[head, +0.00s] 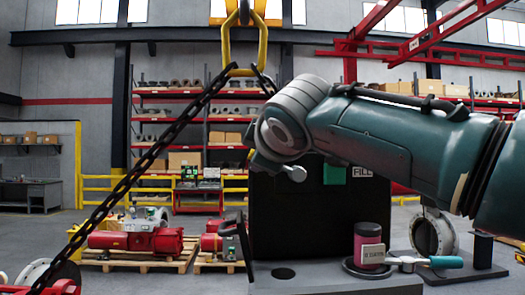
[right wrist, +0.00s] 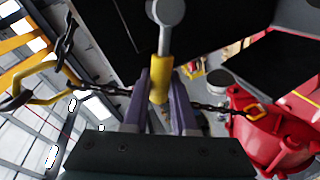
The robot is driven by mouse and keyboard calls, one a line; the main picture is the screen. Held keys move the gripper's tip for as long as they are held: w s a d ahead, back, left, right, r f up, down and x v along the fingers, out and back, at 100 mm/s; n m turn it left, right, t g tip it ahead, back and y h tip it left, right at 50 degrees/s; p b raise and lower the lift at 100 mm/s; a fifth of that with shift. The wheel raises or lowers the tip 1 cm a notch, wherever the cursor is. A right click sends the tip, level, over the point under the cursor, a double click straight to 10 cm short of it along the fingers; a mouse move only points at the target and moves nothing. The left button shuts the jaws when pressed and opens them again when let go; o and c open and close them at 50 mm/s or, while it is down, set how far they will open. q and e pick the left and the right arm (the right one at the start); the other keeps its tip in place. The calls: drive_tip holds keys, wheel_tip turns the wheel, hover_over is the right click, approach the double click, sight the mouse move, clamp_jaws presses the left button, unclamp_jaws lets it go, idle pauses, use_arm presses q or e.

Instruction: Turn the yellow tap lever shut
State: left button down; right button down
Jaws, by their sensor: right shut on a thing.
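The tap lever, a grey stem with a yellow sleeve (right wrist: 159,80), shows in the right wrist view, running down from a round grey hub (right wrist: 167,11). My right gripper (right wrist: 157,95) has its two purple fingers closed on either side of the yellow sleeve. In the head view my right arm reaches in from the right and hides the gripper and the yellow sleeve. A small grey rounded piece (head: 295,173) shows just below the arm's end, before a dark panel (head: 290,215); I cannot tell whether it is the hub. My left gripper is in neither view.
A dark chain (head: 150,158) slants across the left from a yellow hook (head: 245,55). Red machinery (right wrist: 285,125) lies right in the right wrist view.

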drive_tip(key=shift+a+f+n+h, duration=0.15)
drive_tip(key=shift+f+n+h, duration=0.25)
drive_tip(key=shift+f+n, duration=0.4)
drive_tip(key=shift+f+n+h+b, duration=0.4)
drive_tip(key=shift+f+n, duration=0.1)
drive_tip(key=shift+n, duration=0.2)
drive_tip(key=shift+f, duration=0.1)
drive_tip(key=c, duration=0.7)
unclamp_jaws()
drive_tip(key=shift+a, duration=0.1)
